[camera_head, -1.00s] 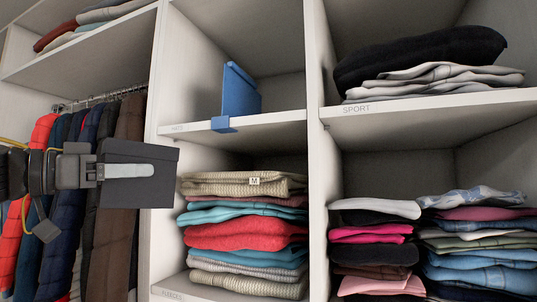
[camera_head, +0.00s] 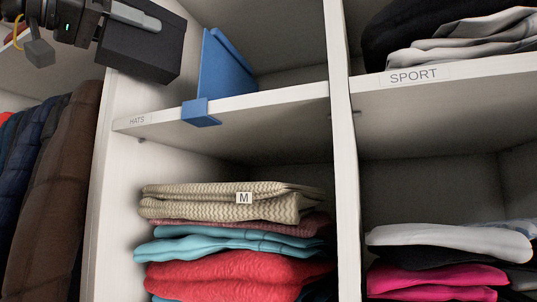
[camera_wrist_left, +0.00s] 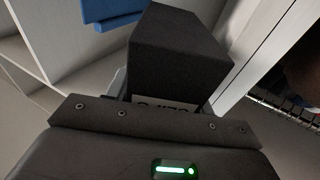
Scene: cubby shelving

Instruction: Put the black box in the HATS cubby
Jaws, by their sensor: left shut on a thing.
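My left gripper (camera_head: 134,15) is shut on the black box (camera_head: 146,50) at the upper left of the head view. The box is held in the air, slightly tilted, in front of the upright left of the HATS cubby. In the left wrist view the box (camera_wrist_left: 172,58) fills the middle, with part of a white label showing at its near end. The HATS cubby shows by its label (camera_head: 137,120) on the shelf edge (camera_head: 255,103). My right gripper is in neither view.
A blue divider (camera_head: 226,68) with a clip stands on the HATS shelf. The shelf right of it is bare. Folded sweaters (camera_head: 225,203) fill the cubby below. Jackets (camera_head: 48,185) hang at the left.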

